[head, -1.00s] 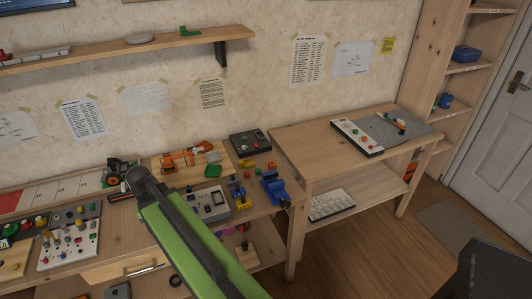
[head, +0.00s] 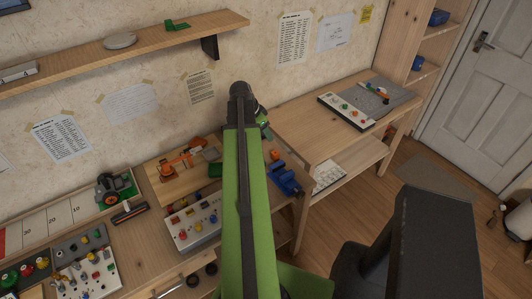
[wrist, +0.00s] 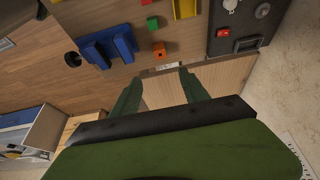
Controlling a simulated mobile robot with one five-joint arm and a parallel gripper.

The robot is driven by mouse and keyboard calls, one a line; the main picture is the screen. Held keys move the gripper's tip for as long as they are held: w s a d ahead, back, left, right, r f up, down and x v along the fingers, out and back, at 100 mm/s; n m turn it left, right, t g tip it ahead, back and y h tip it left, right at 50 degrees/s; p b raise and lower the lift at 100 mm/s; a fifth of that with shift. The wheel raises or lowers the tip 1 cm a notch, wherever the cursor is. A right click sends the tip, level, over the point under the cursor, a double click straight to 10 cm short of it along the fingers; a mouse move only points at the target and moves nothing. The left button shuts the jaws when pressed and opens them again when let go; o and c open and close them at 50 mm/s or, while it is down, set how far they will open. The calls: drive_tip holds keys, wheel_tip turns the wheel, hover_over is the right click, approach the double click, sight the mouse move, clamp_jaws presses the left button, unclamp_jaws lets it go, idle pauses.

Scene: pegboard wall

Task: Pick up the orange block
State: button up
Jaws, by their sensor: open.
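The orange block (wrist: 159,49) is small and sits on the wooden bench near its edge, next to the blue vise (wrist: 107,46) in the wrist view. In the head view the orange block (head: 275,154) shows just right of my arm, behind the blue vise (head: 285,178). My gripper (wrist: 159,88) is open, with its two fingers apart and nothing between them that it holds. The block is beyond the fingertips in the wrist view, apart from them. In the head view my gripper (head: 262,122) is raised and mostly hidden behind my arm.
A dark box (wrist: 240,25) with a red button stands at right in the wrist view. A second wooden table (head: 315,130) stands right of the bench, with a gap between.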

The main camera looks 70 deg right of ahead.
drive_tip(key=b, duration=1.1)
approach(276, 154)
drive_tip(key=x, duration=0.5)
drive_tip(key=shift+w+d, duration=0.25)
drive_tip(key=shift+w, duration=0.15)
drive_tip(key=shift+s+d+f, duration=0.1)
drive_tip(key=shift+f, duration=0.05)
drive_tip(key=b+x, duration=0.5)
drive_tip(key=shift+f, duration=0.1)
drive_tip(key=shift+r, duration=0.2)
clamp_jaws()
